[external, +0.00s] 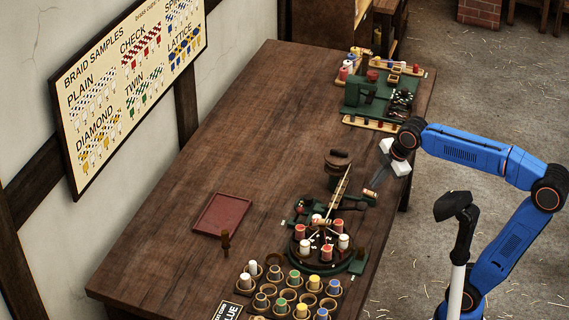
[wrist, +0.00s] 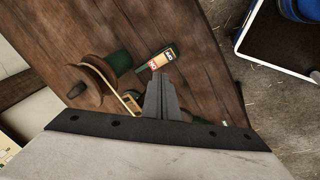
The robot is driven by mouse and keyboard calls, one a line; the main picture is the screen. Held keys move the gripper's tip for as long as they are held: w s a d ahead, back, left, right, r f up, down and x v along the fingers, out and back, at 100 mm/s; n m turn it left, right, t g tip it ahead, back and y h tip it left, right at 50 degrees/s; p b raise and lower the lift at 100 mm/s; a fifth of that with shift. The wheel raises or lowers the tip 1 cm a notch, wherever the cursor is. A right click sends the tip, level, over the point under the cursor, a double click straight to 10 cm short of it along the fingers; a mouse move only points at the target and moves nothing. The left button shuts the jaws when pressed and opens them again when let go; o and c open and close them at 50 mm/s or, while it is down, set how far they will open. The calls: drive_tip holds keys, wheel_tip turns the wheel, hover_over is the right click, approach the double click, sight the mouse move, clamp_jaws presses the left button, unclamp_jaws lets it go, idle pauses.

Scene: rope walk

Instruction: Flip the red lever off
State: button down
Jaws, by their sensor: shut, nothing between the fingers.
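My gripper (external: 370,191) is shut and empty, pointing down over the right edge of the table beside the green braiding machine (external: 357,201). In the wrist view my gripper's closed fingers (wrist: 159,78) stand just below a small plate (wrist: 162,58) with red and pale parts, on the end of a dark green piece. The fingertips look close to that piece; I cannot tell whether they touch it. I cannot make out a red lever for certain in either view; my fingers may hide it.
A red tray (external: 222,214) lies to the left. A wooden drum (external: 338,160) is behind. A green station (external: 375,95) fills the far end. The table's middle is bare.

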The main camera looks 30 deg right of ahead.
drive_tip(key=a+r+n, duration=0.3)
drive_tip(key=a+n, duration=0.2)
drive_tip(key=a, duration=0.5)
drive_tip(key=s+a+r+n+g+y, duration=0.1)
drive_tip(key=a+r+n, duration=0.2)
drive_tip(key=a+n, duration=0.3)
drive_tip(key=a, duration=0.4)
drive_tip(key=shift+s, duration=0.25)
drive_tip(key=shift+r, duration=0.1)
approach(298, 215)
drive_tip(key=shift+w+d+f, duration=0.1)
drive_tip(key=shift+d+f, duration=0.1)
drive_tip(key=shift+f, duration=1.1)
drive_tip(key=shift+d+f, duration=0.2)
drive_tip(key=shift+f, duration=1.05)
